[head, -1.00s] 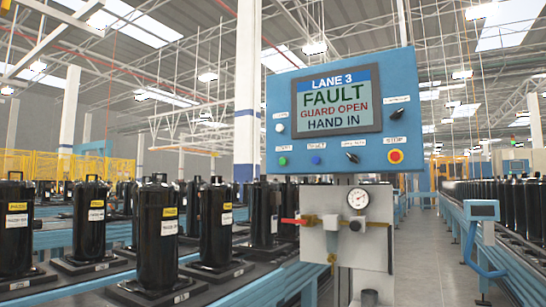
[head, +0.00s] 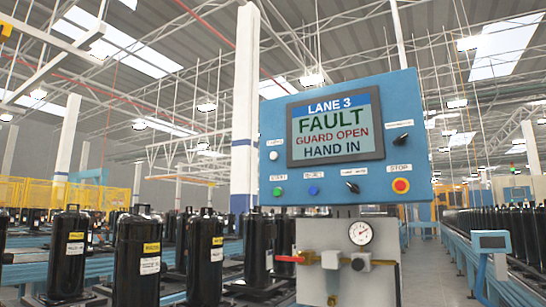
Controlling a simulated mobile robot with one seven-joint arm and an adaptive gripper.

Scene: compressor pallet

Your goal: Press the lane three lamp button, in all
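The lane three control panel (head: 410,110) is a light blue box in the head view, right of centre. Its screen (head: 335,127) reads LANE 3, FAULT, GUARD OPEN, HAND IN. A white round button or lamp (head: 273,155) sits left of the screen, with a small label above it that is too small to read surely. Below the screen are a green button (head: 278,191), a blue button (head: 313,190) and a black selector (head: 352,187). My gripper is not in view.
Below the panel are a pressure gauge (head: 360,233), a red valve handle (head: 289,259) and brass fittings on a grey plate. Black compressors (head: 136,270) stand on a conveyor at left. At right are a small blue terminal (head: 490,240) and another compressor row.

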